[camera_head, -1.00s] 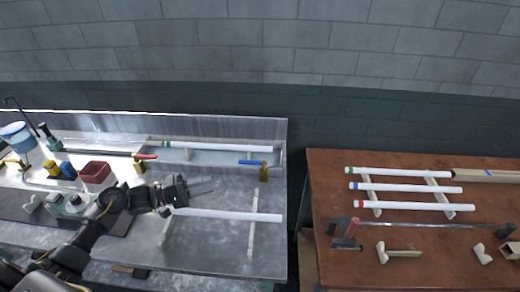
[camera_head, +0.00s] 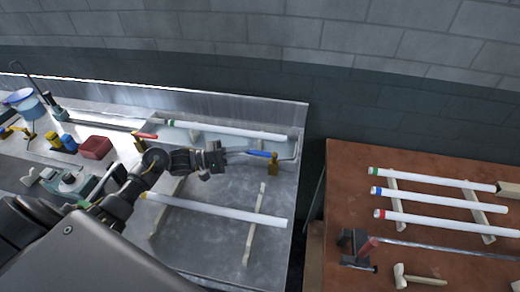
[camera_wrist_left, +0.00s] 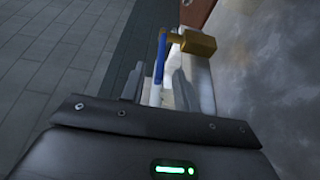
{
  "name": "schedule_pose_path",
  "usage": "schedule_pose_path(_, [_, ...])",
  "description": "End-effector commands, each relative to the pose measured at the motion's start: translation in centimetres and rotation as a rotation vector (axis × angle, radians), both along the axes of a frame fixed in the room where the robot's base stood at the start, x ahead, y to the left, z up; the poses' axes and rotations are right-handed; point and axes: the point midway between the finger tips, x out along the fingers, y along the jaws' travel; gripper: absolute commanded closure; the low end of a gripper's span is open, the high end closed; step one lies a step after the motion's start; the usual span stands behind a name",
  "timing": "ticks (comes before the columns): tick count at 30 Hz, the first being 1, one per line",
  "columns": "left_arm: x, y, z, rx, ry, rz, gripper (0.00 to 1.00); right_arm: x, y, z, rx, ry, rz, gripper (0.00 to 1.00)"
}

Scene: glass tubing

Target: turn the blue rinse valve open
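The blue valve lever (camera_head: 262,154) sticks out to the left from its brass valve body (camera_head: 273,165) at the right end of the sink trough. My left gripper (camera_head: 238,151) is just left of the lever, its fingers pointing right towards it. In the left wrist view the blue lever (camera_wrist_left: 160,60) shows between the two spread fingers (camera_wrist_left: 156,88), with the brass body (camera_wrist_left: 195,43) beyond. The fingers look apart, with gaps to the lever; whether either touches it I cannot tell. My right gripper is not in view.
A red-handled valve (camera_head: 145,136) is further left on the trough. A white tube (camera_head: 215,207) lies on wooden rests in front of my left arm. A brown table (camera_head: 340,200) with more tubes stands right.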

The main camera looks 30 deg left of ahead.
Motion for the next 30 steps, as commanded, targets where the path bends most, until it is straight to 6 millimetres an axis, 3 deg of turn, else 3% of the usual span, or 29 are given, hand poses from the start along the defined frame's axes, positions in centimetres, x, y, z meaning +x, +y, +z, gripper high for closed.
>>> schedule_pose_path(9, [3.1, -4.2, 0.2, -0.001, 0.0, -0.001, 0.69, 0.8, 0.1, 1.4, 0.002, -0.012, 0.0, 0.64])
schedule_pose_path(23, [3.8, -5.2, 0.0, 0.001, 0.001, -0.001, 0.69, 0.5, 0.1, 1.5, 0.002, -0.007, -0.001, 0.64])
schedule_pose_path(30, [3.8, -5.1, 0.0, 0.001, 0.001, -0.001, 1.0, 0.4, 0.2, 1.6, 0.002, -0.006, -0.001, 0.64])
